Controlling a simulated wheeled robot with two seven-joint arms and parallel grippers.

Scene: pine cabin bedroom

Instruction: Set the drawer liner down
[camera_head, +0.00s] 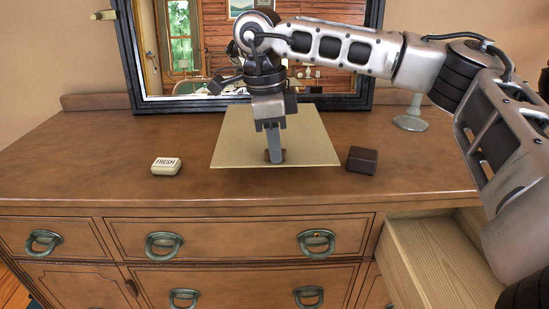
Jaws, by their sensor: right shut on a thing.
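The drawer liner (310,150) is a flat tan sheet at the middle of the dresser top. My right gripper (275,157) points down onto it and is shut on a small brown piece at its middle, which the fingers partly hide. The liner looks level, low over or on the wood; I cannot tell whether it touches. My left gripper is not in view.
A cream block marked FRESH (166,166) lies left of the liner, and a dark brown block (361,161) right of it. A pale glass stand (411,117) is at the back right. An open, light wood drawer (425,255) juts out below right. A black-framed mirror (133,60) stands behind.

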